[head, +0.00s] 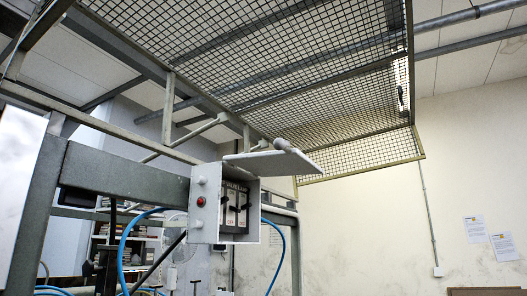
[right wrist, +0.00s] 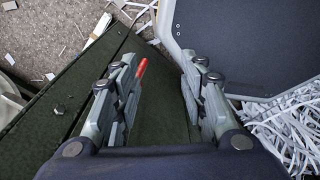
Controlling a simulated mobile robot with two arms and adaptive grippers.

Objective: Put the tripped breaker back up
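A small grey breaker box (head: 254,222) is fixed to the metal frame in the head view, its lid (head: 275,161) swung up and open. Inside are pale breakers (head: 232,218) with dark toggles under a label strip. They are too small to tell which toggle is down. A red button or lamp (head: 200,201) is on the box's left side. My right gripper (right wrist: 160,62) is open and empty in the right wrist view, above a dark green surface and away from the box. My left gripper does not show.
A mesh guard (head: 300,80) hangs above the box on a metal frame (head: 120,174). Blue hoses (head: 124,250) loop beside it. The right wrist view shows a grey-rimmed dark panel or bin (right wrist: 240,45), shredded paper strips (right wrist: 295,130) and a small red piece (right wrist: 142,67) beside the left finger.

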